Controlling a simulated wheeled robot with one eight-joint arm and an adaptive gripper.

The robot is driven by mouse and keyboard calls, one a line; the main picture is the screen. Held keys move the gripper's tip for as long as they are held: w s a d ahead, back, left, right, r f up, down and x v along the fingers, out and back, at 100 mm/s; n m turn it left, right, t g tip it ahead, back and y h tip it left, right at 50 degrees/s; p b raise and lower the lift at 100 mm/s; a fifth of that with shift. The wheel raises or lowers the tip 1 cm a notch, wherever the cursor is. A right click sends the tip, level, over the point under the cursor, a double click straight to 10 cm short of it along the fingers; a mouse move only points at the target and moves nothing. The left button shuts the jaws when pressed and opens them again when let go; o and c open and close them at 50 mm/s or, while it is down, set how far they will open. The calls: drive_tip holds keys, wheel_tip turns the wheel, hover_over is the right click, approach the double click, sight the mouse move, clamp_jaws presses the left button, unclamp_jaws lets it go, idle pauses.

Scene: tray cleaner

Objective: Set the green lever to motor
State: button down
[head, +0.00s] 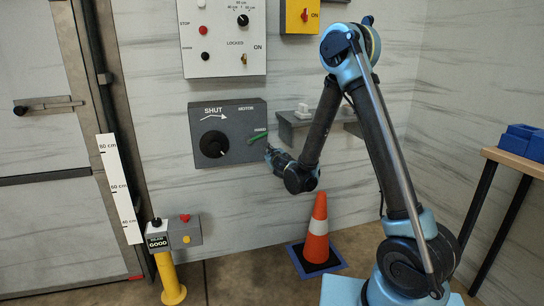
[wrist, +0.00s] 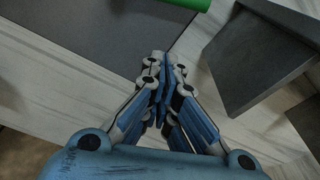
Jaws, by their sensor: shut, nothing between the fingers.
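The green lever (head: 257,138) is on the right part of the dark grey control box (head: 229,152) on the wall. It points to the right, slightly upward, near a small label I cannot read clearly. The word MOTOR stands above it. In the wrist view the green lever (wrist: 190,3) shows only as a piece at the top edge. My gripper (head: 269,150) is at the right edge of the box, just below and right of the lever's end. In the wrist view my gripper (wrist: 164,62) is shut and empty, apart from the lever.
A black round knob (head: 214,145) is on the box's left part. A grey shelf (head: 318,123) with a white object juts from the wall to the right. An orange cone (head: 317,228) stands on the floor below. A white panel (head: 224,38) hangs above.

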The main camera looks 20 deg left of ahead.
drive_tip(key=r, duration=0.1)
drive_tip(key=w+a+r, duration=0.1)
drive_tip(key=a+r, duration=0.1)
drive_tip(key=shift+w+a+r, duration=0.15)
drive_tip(key=shift+w+a, duration=0.05)
drive_tip(key=shift+w, duration=0.1)
idle(0.3)
drive_tip(key=shift+a, duration=0.1)
drive_tip(key=shift+s+r, duration=0.1)
drive_tip(key=shift+r+n, duration=0.15)
drive_tip(key=shift+n, duration=0.15)
